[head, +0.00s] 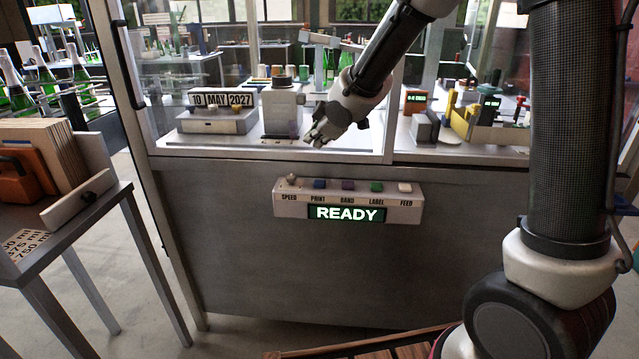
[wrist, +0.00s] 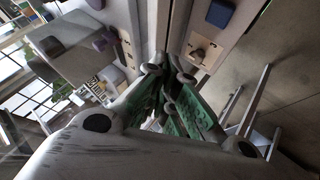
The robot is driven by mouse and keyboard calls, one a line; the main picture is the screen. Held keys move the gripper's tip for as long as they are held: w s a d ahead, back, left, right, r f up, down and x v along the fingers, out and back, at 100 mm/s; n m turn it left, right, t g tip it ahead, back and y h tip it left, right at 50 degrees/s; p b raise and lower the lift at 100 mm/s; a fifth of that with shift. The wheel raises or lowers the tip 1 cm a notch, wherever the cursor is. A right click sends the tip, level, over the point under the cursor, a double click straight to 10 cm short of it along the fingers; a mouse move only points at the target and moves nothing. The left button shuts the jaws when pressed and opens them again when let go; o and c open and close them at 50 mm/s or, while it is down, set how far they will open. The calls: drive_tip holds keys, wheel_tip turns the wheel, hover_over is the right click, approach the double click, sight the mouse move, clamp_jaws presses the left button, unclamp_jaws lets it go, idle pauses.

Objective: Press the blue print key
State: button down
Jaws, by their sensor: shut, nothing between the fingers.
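The blue print key (head: 319,183) is the second control from the left on the grey control panel (head: 280,207), above the label PRINT. In the wrist view the blue key (wrist: 220,12) shows near the top edge, right of the fingertips. My gripper (head: 318,139) is shut and empty. In the head view its fingertips appear above the panel, at the height of the counter edge, apart from the key. In the wrist view the shut fingers (wrist: 168,72) with green pads point up the picture. The display (head: 347,213) reads READY.
The speed knob (head: 291,180) is left of the blue key. Purple (head: 348,185), green (head: 377,187) and white (head: 405,188) keys are to its right. A date block (head: 221,99) reading 10 MAY 2027 stands on the counter behind. The space before the panel is free.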

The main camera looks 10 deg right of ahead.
sight(317, 183)
drive_tip(key=shift+f, duration=0.15)
drive_tip(key=shift+f, duration=4.3)
drive_tip(key=shift+f, duration=0.1)
drive_tip(key=shift+f, duration=0.3)
drive_tip(key=shift+f, duration=0.5)
drive_tip(key=shift+r, duration=0.95)
drive_tip(key=shift+r, duration=0.1)
